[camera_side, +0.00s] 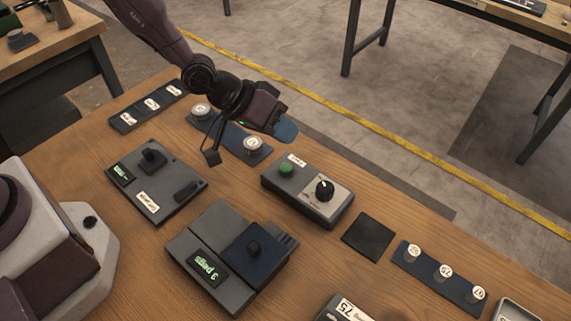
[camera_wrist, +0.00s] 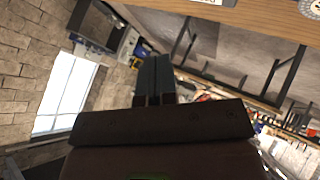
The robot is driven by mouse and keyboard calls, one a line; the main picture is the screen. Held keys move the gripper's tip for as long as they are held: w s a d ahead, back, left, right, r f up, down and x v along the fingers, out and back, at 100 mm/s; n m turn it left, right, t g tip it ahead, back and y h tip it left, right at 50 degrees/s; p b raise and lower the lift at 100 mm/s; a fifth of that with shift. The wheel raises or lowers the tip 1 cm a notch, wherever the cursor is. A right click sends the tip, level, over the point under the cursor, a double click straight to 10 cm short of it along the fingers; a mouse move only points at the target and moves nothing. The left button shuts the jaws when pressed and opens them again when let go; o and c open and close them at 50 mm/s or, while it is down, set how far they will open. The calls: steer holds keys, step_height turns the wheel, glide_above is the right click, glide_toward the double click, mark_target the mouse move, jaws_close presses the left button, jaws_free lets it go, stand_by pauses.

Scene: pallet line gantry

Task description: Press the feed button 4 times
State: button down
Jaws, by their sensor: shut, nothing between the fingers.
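A green button (camera_side: 287,168) sits on the left part of a grey control box (camera_side: 306,203), in front of a small white label. A black knob (camera_side: 324,190) is on the box's lighter right part. My gripper (camera_side: 286,131) is shut and empty, above and behind the green button in the side view, apart from it. In the wrist view my shut fingers (camera_wrist: 154,78) point towards the room, and the button does not show there.
A device with a "3 pegs" display (camera_side: 206,267) stands in front of the box. A dark panel (camera_side: 156,182) lies left. A strip with round white-topped pegs (camera_side: 441,277) and a black square pad (camera_side: 369,237) lie right. Bare wood (camera_side: 330,265) shows between them.

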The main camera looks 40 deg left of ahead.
mark_target(284, 165)
step_height(284, 165, up, 4)
steer(key=shift+f, duration=0.15)
steer(key=shift+f, duration=0.1)
steer(key=shift+f, duration=4.35)
steer(key=shift+f, duration=0.4)
steer(key=shift+f, duration=0.5)
steer(key=shift+r, duration=0.9)
